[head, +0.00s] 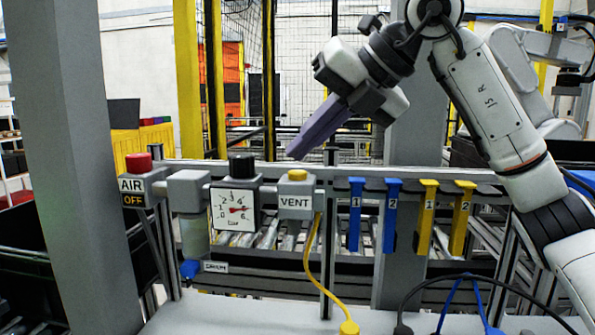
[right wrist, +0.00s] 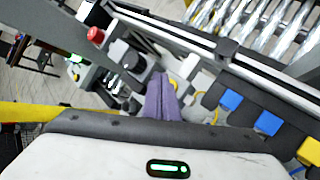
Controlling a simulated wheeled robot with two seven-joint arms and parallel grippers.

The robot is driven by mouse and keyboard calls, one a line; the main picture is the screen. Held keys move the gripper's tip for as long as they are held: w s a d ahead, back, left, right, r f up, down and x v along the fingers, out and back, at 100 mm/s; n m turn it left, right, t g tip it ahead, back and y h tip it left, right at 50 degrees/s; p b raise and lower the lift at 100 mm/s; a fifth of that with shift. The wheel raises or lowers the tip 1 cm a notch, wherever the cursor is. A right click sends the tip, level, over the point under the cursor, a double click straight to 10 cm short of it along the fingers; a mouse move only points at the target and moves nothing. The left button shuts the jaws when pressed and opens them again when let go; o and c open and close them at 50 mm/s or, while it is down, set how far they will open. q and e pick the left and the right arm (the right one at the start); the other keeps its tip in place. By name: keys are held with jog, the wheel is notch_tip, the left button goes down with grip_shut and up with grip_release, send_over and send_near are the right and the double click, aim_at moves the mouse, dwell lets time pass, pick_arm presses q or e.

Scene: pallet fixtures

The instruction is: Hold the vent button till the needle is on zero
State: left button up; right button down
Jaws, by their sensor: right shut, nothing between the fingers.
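The yellow vent button (head: 297,174) sits on top of a grey box labelled VENT (head: 296,201). The button also shows in the right wrist view (right wrist: 187,68), just right of my fingertips. The gauge (head: 236,210) is left of it, with a white face and a red needle pointing to the right. Its small digits are hard to read. My right gripper (head: 298,152) is shut and empty, its purple fingers slanting down just above the button, apparently apart from it. It also shows in the right wrist view (right wrist: 158,92). My left gripper is not in view.
A red AIR knob (head: 138,162) above an OFF label stands at the left. A black knob (head: 241,165) tops the gauge. Blue tags (head: 392,215) and yellow tags (head: 426,216) hang on the rail at right. A yellow cable (head: 312,250) runs down from the vent box.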

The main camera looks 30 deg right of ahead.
aim_at(304, 173)
jog(key=shift+f, duration=0.15)
jog(key=shift+f, duration=0.3)
jog(key=shift+f+b, duration=0.55)
jog(key=shift+f, duration=0.05)
dwell(3.5)
dwell(1.2)
jog(key=shift+r+p, duration=1)
notch_tip(304, 173, up, 5)
jog(key=p, duration=0.5)
jog(key=shift+r, duration=0.1)
